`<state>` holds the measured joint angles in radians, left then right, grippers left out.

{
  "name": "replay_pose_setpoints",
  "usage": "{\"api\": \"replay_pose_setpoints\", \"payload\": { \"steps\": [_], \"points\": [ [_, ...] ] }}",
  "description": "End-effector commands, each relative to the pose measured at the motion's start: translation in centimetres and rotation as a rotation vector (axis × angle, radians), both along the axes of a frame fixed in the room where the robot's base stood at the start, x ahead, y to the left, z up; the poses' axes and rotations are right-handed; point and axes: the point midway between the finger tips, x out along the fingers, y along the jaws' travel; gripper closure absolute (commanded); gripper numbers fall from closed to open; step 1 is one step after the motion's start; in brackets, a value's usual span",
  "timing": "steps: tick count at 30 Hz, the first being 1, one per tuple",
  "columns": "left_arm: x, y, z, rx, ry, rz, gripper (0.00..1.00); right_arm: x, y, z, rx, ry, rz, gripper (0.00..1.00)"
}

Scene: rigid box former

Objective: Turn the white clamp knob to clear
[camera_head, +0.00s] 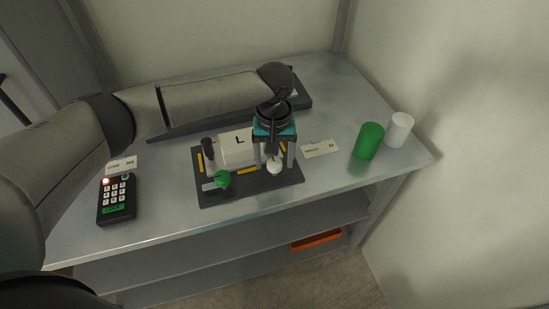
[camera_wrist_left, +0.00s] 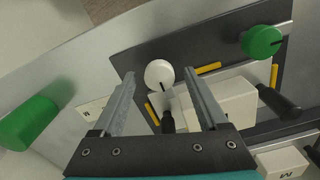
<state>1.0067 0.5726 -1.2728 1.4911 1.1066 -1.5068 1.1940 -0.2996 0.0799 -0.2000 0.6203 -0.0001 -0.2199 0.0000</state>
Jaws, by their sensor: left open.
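The white clamp knob (camera_head: 275,168) sits at the right front of the dark fixture plate (camera_head: 222,197). In the left wrist view the white knob (camera_wrist_left: 159,73) is round with a short dark pointer mark towards its lower side. My left gripper (camera_head: 274,163) points down over the knob, open. In the wrist view its two fingers (camera_wrist_left: 158,78) stand on either side of the knob, with visible gaps; whether they reach its height I cannot tell. A green knob (camera_head: 222,179) is at the plate's left front. A white block marked L (camera_head: 237,147) lies on the plate. My right gripper is not visible.
A keypad (camera_head: 117,198) with a red light lies at left. A green cylinder (camera_head: 368,141) and a white cylinder (camera_head: 399,130) stand at right. A label card (camera_head: 320,149) lies between them and the plate.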

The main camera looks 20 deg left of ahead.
Motion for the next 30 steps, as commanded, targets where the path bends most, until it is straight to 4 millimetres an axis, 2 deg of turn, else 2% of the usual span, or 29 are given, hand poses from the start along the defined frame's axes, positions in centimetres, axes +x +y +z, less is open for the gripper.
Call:
{"api": "replay_pose_setpoints", "payload": {
  "steps": [3,23,30],
  "points": [
    [-0.01,-0.03,0.02,0.000,0.000,0.000,0.25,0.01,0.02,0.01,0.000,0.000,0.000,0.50],
    [0.00,-0.02,0.07,0.000,0.000,0.000,0.99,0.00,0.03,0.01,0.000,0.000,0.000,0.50],
    [-0.02,-0.02,0.11,0.000,0.001,-0.002,1.00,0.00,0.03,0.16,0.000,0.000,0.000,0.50]
  ]
}}
